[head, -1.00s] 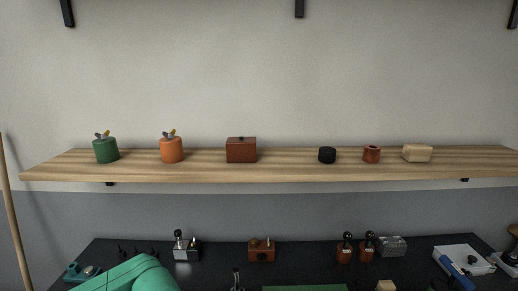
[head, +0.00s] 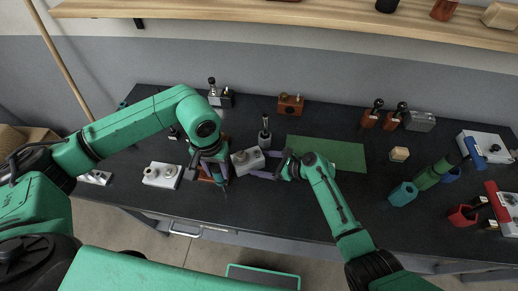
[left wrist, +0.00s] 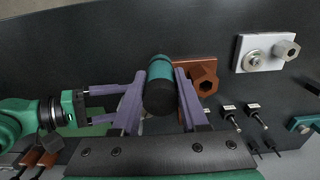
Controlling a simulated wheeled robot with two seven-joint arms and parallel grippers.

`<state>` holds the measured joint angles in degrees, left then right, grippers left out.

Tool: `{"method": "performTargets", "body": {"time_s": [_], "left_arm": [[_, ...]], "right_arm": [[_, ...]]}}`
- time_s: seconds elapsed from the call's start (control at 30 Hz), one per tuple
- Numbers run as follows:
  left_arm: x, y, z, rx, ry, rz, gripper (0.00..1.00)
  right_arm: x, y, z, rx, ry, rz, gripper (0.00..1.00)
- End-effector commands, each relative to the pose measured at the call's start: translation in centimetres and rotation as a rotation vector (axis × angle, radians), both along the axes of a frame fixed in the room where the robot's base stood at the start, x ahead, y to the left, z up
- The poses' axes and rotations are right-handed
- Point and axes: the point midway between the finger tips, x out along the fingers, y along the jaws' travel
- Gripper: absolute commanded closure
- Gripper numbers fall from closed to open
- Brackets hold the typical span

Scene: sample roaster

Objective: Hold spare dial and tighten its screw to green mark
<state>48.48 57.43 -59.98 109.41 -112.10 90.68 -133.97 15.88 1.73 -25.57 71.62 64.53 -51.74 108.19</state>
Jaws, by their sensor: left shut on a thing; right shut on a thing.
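My left gripper (head: 222,181) is shut on a teal and black cylinder (left wrist: 160,82), which sits between its purple fingers (left wrist: 160,105) in the left wrist view. My right gripper (head: 262,164) reaches in from the right and is shut on a pale block with a round knob (head: 246,161), close beside the left gripper. That block appears to be the spare dial; its screw and any green mark cannot be made out. A reddish-brown base with a hex knob (left wrist: 204,78) lies beyond the cylinder.
A pale plate with knobs (head: 162,176) lies left of my grippers. A green mat (head: 340,154) lies to the right, with a small wooden block (head: 399,154) and a teal cup (head: 403,194) further right. Several tampers and boxes line the back of the dark table (head: 300,215). A shelf (head: 210,10) hangs above.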

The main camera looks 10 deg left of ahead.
Motion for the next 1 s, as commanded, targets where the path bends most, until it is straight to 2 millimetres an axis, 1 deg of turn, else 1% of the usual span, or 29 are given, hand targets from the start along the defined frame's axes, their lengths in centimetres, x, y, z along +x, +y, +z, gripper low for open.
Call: {"method": "performTargets", "body": {"time_s": [0.03, 0.17, 0.27, 0.3, 0.37, 0.47, 0.5, 0.57, 0.73, 0.8, 0.9, 1.0], "left_arm": [[0.0, 0.0, 0.1, 0.0, -0.001, 0.0, 1.0], [1.1, -0.8, 1.1, -0.003, -0.005, 0.008, 1.0], [2.8, -2.2, 3.2, -0.005, -0.007, 0.026, 1.0], [3.5, -2.8, 4.2, -0.006, -0.006, 0.034, 1.0], [4.6, -3.6, 5.7, -0.005, -0.006, 0.053, 1.0], [6.4, -4.7, 7.8, -0.004, -0.005, 0.114, 1.0], [7.2, -5.1, 8.4, -0.003, -0.003, 0.163, 1.0], [8.5, -5.4, 8.8, -0.003, -0.002, 0.279, 1.0], [11.9, -7.3, 10.3, -0.005, -0.006, 0.678, 1.0], [12.7, -8.1, 11.1, -0.005, -0.006, 0.835, 1.0], [13.4, -9.1, 12.1, -0.006, -0.007, 1.009, 1.0], [13.7, -9.5, 12.7, -0.004, -0.009, 1.105, 1.0]], "right_arm": [[-0.8, 1.2, 0.2, 0.018, 0.011, 0.023, 0.83], [-0.8, 1.2, 0.2, 0.018, 0.011, 0.023, 0.83], [-0.8, 1.2, 0.2, 0.018, 0.011, 0.023, 0.83], [-0.8, 1.2, 0.2, 0.018, 0.011, 0.023, 0.83], [-0.8, 1.2, 0.2, 0.018, 0.011, 0.023, 0.83], [-0.8, 1.2, 0.2, 0.018, 0.011, 0.023, 0.83], [-0.8, 1.2, 0.2, 0.018, 0.011, 0.023, 0.83], [-0.8, 1.2, 0.2, 0.018, 0.011, 0.023, 0.83], [-0.8, 1.2, 0.2, 0.018, 0.011, 0.023, 0.83], [-0.8, 1.2, 0.2, 0.018, 0.011, 0.023, 0.83], [-0.8, 1.2, 0.2, 0.018, 0.011, 0.023, 0.83], [-0.8, 1.2, 0.2, 0.017, 0.011, 0.023, 0.83]]}}
